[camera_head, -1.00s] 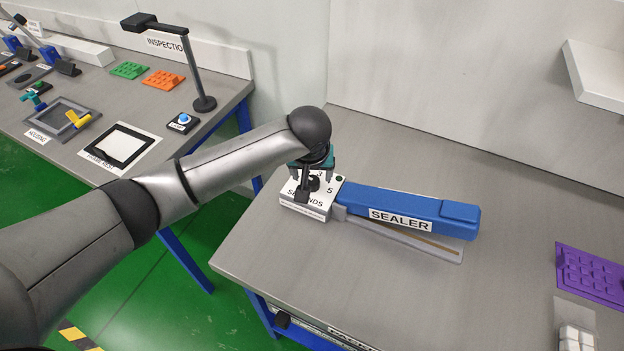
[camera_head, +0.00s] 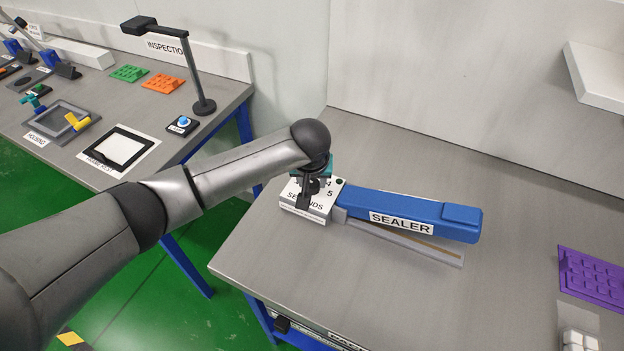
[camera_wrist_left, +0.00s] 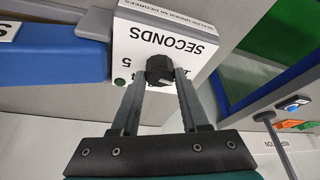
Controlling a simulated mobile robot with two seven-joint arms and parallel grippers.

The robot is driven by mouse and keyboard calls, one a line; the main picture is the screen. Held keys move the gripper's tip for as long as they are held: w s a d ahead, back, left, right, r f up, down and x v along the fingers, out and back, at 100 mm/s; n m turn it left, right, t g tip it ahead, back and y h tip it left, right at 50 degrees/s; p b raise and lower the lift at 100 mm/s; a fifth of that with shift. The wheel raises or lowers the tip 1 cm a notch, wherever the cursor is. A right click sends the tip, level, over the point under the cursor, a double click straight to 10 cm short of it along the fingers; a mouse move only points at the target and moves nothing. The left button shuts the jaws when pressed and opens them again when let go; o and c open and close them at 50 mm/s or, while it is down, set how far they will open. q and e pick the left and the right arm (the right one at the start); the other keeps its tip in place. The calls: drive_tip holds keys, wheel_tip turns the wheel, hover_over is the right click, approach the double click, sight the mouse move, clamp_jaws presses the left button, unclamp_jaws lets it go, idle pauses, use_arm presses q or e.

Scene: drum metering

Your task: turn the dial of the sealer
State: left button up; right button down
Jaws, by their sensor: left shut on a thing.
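The blue sealer (camera_head: 412,212) lies on the grey table, with a white dial box labelled SECONDS at its left end (camera_head: 318,212). In the left wrist view the black dial (camera_wrist_left: 160,69) stands on the face of the white box (camera_wrist_left: 195,45). My left gripper (camera_wrist_left: 160,78) is shut on the dial, one finger on each side of it. In the head view my left gripper (camera_head: 309,190) is over the box and hides most of the dial and some numbers. The dial's pointer cannot be read. My right gripper is not in view.
A purple tray (camera_head: 592,278) and small white blocks (camera_head: 579,341) lie at the table's right. A lamp stand (camera_head: 190,70) and a blue button (camera_head: 183,122) are on the left bench. The table in front of the sealer is clear.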

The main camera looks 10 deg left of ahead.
use_arm(q)
clamp_jaws()
